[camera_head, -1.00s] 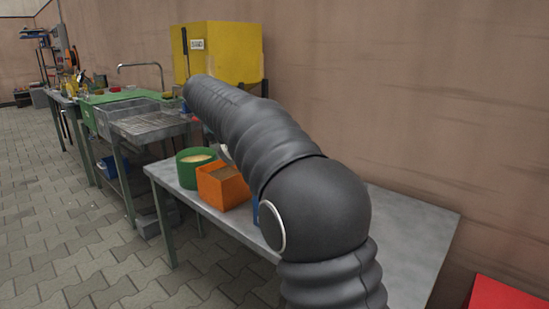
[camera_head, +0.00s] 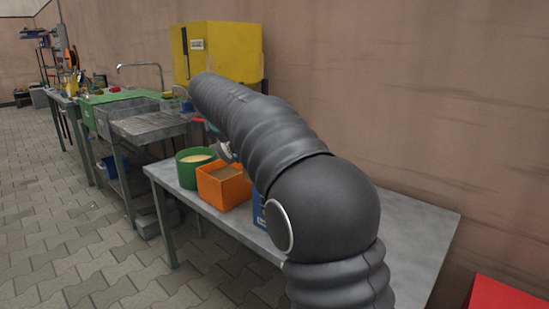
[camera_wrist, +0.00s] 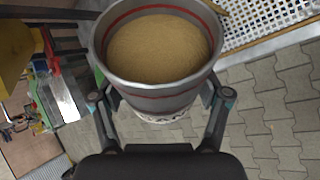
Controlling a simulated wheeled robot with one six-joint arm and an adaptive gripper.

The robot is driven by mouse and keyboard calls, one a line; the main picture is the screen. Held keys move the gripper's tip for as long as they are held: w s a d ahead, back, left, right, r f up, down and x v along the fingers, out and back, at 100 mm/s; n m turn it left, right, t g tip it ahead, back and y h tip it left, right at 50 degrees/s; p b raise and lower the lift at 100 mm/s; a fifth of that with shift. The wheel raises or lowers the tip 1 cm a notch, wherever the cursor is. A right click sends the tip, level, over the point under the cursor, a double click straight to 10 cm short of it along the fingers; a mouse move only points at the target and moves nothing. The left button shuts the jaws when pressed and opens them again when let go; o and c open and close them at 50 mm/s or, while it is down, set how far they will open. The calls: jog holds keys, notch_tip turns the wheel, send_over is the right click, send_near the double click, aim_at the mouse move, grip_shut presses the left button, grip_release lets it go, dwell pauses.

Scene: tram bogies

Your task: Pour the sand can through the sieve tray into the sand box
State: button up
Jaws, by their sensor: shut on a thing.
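The sand can (camera_wrist: 160,80) fills the upper middle of the wrist view, a grey metal can with red bands and tan sand inside. My gripper (camera_wrist: 160,98) is shut on it, one finger on each side. The can's mouth faces the wrist camera and the sand is still inside. In the head view my arm hides most of the gripper and can. A perforated pale tray (camera_wrist: 265,22), perhaps the sieve tray, lies beyond the can at upper right. A yellow box with a label (camera_head: 220,50), perhaps the sand box, stands at the back wall.
A green round tub (camera_head: 192,172) and an orange box (camera_head: 224,190), both with sandy contents, stand on the grey table (camera_head: 400,225); a blue object is partly hidden beside them. Paved floor is free at left.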

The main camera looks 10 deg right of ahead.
jog(key=shift+f+m+y, duration=0.15)
jog(key=shift+m+y, duration=0.15)
jog(key=shift+y, duration=0.3)
dwell(0.9)
